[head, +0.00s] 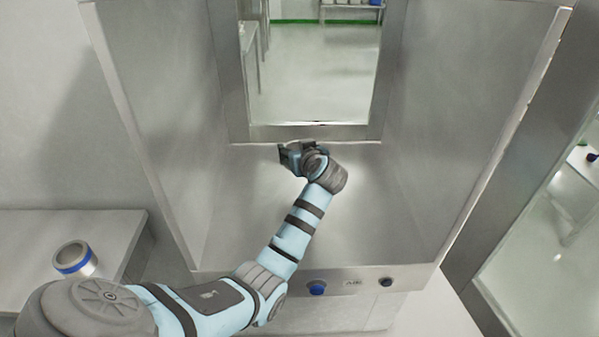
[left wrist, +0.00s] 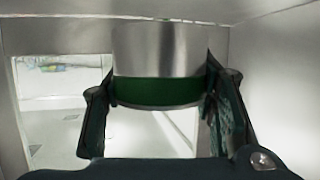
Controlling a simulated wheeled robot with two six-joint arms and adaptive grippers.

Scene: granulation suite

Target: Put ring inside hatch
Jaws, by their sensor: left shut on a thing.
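The hatch (head: 180,165) is a steel box, open towards me, with a window-like opening in its back wall. My left arm reaches into it. My left gripper (head: 297,154) is inside, above the floor near the back wall. In the left wrist view its two fingers are closed on the sides of a metal ring (left wrist: 160,50) with a green band. In the head view the held ring is hidden by the gripper and wrist; whether it touches the hatch floor cannot be told. My right gripper is not in view.
A second metal ring with a blue band (head: 75,260) stands on a steel table (head: 120,229) at the left. A blue button (head: 317,288) and a dark button (head: 386,282) are on the hatch's front sill. The hatch floor (head: 375,225) right of my arm is clear.

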